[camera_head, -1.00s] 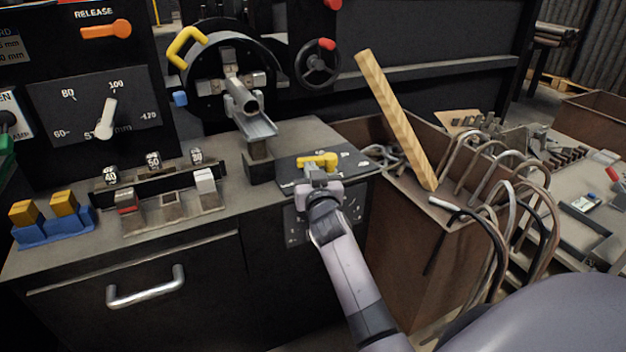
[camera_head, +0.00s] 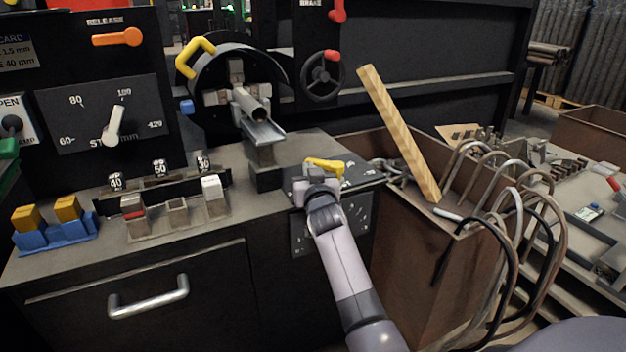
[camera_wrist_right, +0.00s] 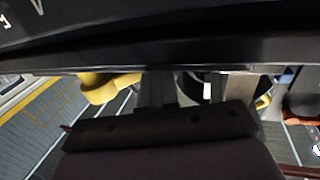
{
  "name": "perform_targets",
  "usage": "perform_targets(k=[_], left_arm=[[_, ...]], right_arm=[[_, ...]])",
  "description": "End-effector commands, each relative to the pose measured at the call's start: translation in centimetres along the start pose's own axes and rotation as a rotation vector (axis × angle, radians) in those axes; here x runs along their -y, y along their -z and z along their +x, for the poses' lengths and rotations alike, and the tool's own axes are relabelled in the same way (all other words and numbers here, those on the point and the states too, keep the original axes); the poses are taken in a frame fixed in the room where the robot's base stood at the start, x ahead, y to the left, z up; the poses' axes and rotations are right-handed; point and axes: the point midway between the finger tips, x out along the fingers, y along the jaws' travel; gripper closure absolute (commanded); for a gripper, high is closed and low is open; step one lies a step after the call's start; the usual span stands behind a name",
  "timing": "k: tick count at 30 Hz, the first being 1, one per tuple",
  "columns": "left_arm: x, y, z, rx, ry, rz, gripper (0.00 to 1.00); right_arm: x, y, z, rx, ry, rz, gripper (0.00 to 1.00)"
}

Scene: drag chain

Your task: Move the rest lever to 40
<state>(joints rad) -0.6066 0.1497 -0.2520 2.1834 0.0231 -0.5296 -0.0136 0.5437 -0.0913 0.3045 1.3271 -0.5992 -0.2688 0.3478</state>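The yellow lever (camera_head: 325,166) sits on a dark plate (camera_head: 362,177) with pale markings at the right end of the bench, and I take it to be the rest lever. Its handle slopes down to the right. My right gripper (camera_head: 318,182) is at the lever's near side, close to or touching it, and hides its lower part. In the right wrist view a yellow part (camera_wrist_right: 108,88) shows beyond dark gripper parts. I cannot tell whether the fingers are open or shut. The markings by the lever are too small to read. My left gripper is out of view.
A clamp head with a yellow handle (camera_head: 195,58) and a metal trough (camera_head: 262,131) stand behind. Blocks labelled 40, 50 and 30 (camera_head: 203,164) stand at the left. A brown bin (camera_head: 405,270) with a wooden bar (camera_head: 398,130) and bent tubes is at the right.

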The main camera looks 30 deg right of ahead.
Motion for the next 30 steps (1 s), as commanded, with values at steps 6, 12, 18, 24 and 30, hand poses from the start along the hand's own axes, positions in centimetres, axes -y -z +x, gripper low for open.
perform_targets(k=[6,12,18,24,30], left_arm=[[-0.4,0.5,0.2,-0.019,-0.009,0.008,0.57],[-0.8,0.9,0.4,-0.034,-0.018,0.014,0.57],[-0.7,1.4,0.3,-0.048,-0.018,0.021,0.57],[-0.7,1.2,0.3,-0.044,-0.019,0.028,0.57],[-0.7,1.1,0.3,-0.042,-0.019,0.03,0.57]], right_arm=[[0.1,-0.1,1.3,0.0,0.0,0.001,1.0],[0.0,-0.1,2.1,0.0,0.0,0.0,1.0],[-0.1,-0.1,2.6,0.0,0.0,0.001,1.0],[-0.2,0.0,2.9,0.001,0.0,0.001,1.0],[-0.2,0.0,2.9,0.001,0.0,0.0,1.0]])
